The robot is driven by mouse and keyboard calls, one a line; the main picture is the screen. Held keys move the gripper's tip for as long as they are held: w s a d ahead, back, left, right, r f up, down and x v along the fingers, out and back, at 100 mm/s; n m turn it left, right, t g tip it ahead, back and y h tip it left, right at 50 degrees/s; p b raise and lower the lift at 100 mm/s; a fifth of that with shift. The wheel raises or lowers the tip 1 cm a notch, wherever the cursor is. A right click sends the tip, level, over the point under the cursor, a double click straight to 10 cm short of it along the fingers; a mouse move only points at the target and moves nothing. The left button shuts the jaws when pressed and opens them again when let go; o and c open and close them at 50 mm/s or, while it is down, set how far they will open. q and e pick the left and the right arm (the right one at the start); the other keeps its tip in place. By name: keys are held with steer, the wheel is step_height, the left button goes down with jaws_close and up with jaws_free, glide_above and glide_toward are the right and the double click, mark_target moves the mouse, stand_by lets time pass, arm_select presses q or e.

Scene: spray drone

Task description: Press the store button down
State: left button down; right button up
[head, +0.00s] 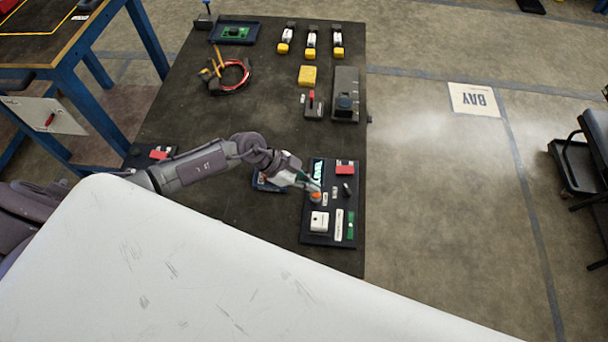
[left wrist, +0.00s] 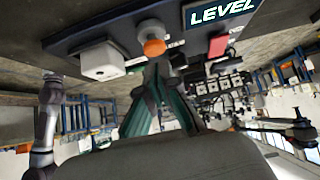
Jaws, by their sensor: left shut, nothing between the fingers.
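The control panel (head: 309,224) lies near the right edge of the dark table. A round orange button (head: 316,196) sits on it; its label is too small to read. In the left wrist view the orange button (left wrist: 154,47) stands just beyond my fingertips. My left gripper (head: 311,187) is shut and empty, its tips right beside the button. In the left wrist view the closed fingers (left wrist: 158,68) point at it. I cannot tell whether they touch it. The panel's lit screen (left wrist: 222,12) reads LEVEL. My right gripper is not in view.
On the panel are a white block (head: 319,221), a red block (head: 345,167), a black knob (head: 347,188) and a green strip (head: 350,225). A dark unit (head: 345,94), a yellow block (head: 307,75) and a red cable loop (head: 235,75) lie farther back. The table middle is mostly clear.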

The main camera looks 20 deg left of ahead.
arm_select(q)
steer(key=shift+f, duration=0.7)
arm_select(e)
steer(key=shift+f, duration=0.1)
